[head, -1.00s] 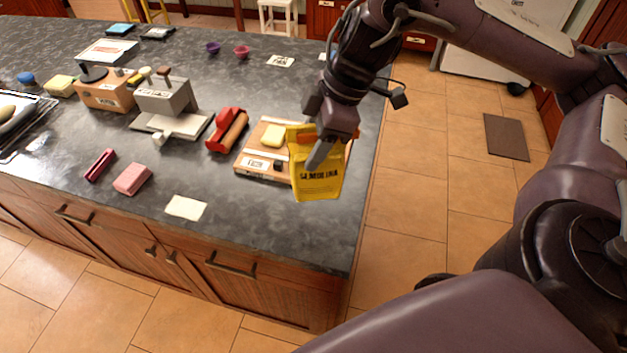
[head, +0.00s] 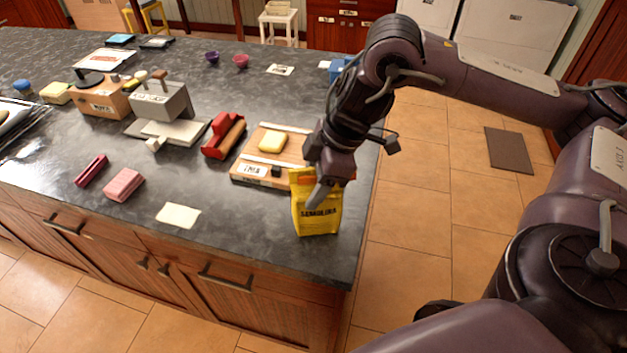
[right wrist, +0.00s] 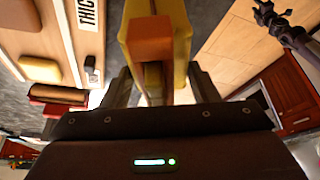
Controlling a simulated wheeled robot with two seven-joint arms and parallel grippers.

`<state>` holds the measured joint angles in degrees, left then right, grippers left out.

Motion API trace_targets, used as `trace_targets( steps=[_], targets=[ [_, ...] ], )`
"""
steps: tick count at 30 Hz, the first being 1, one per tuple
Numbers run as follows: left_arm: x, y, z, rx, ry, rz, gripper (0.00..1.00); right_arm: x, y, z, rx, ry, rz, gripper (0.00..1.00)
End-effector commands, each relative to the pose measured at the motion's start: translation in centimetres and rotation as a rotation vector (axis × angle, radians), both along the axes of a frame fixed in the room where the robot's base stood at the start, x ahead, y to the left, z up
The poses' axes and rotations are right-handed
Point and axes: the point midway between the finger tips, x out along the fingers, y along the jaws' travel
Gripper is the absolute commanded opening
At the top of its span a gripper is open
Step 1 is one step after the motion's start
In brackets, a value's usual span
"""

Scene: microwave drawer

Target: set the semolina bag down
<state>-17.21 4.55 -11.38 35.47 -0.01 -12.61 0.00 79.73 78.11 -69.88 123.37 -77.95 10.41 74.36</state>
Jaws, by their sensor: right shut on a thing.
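The yellow semolina bag (head: 316,215) is upright at the right front part of the dark countertop (head: 240,235), in front of a wooden board. My right gripper (head: 322,190) is shut on the upper part of the bag from above. Whether the bag's bottom touches the countertop I cannot tell for certain. In the right wrist view the bag (right wrist: 180,45) stands between the two fingers of the right gripper (right wrist: 155,88), with an orange piece at its near end. My left gripper is in neither view.
A wooden board (head: 240,172) with a yellow block (head: 272,142) lies just behind the bag. A red holder (head: 222,135), a pale card (head: 178,215) and a pink block (head: 124,185) lie to the left. The counter's right edge is close to the bag.

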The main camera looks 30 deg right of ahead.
Motion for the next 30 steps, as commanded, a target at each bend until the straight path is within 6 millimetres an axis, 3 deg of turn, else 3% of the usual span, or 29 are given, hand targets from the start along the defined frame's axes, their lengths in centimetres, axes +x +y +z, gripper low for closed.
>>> trace_targets(
  steps=[3,4,9,21,25,30],
  targets=[
    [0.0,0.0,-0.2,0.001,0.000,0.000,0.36,0.0,0.0,-0.2,0.001,-0.002,0.000,0.00],
    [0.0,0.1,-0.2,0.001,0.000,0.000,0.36,0.0,0.0,-0.3,0.000,0.001,0.000,0.55],
    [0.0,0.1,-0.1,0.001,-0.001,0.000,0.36,0.0,0.0,-0.3,0.000,0.001,0.000,0.76],
    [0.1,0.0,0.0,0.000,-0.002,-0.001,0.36,0.0,-0.2,0.6,0.000,-0.002,0.001,0.76],
    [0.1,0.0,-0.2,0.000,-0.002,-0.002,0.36,-0.4,-1.0,2.7,0.001,-0.005,-0.002,0.76],
    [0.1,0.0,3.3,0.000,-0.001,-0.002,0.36,-1.1,-2.4,7.3,-0.001,-0.001,-0.002,0.76]
  ],
)
